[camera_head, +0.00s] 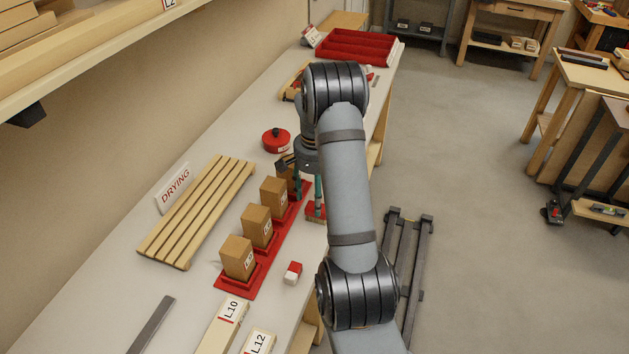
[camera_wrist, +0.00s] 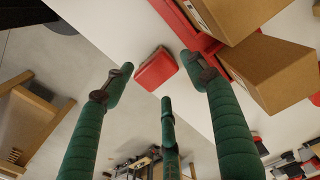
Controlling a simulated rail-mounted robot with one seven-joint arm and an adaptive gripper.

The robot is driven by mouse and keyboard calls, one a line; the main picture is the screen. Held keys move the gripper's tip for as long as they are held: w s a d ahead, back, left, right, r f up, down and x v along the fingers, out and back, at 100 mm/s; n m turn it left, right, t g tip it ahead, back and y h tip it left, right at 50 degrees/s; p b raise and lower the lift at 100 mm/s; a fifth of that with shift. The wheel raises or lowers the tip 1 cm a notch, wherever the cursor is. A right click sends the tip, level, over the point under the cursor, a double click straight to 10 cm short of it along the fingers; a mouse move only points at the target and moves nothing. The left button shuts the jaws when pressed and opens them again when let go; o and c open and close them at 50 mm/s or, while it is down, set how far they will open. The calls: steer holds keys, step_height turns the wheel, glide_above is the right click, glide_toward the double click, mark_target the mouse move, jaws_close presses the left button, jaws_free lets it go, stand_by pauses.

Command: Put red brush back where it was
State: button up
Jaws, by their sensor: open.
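My gripper (camera_head: 308,192) hangs over the bench's right edge, beside the row of boxes, partly hidden by my arm. Its green fingers stand apart and empty in the wrist view (camera_wrist: 163,88). A small red block-like thing (camera_wrist: 155,68) lies on the bench near its edge, beyond and between the fingertips, with no finger visibly closed on it. A red thing (camera_head: 315,212) also shows by the fingers in the head view, partly hidden. A small red-and-white block (camera_head: 292,272) lies nearer on the bench. I cannot tell for certain which is the brush.
Cardboard boxes (camera_head: 257,226) stand on a red base (camera_head: 236,284) left of my gripper. A wooden slatted rack (camera_head: 197,212) lies by the DRYING sign (camera_head: 174,188). A round red tin (camera_head: 276,140) and a red tray (camera_head: 352,47) are farther back. Bare bench lies around the red-and-white block.

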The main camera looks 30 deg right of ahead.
step_height(320, 180, up, 8)
steer(key=shift+c, duration=1)
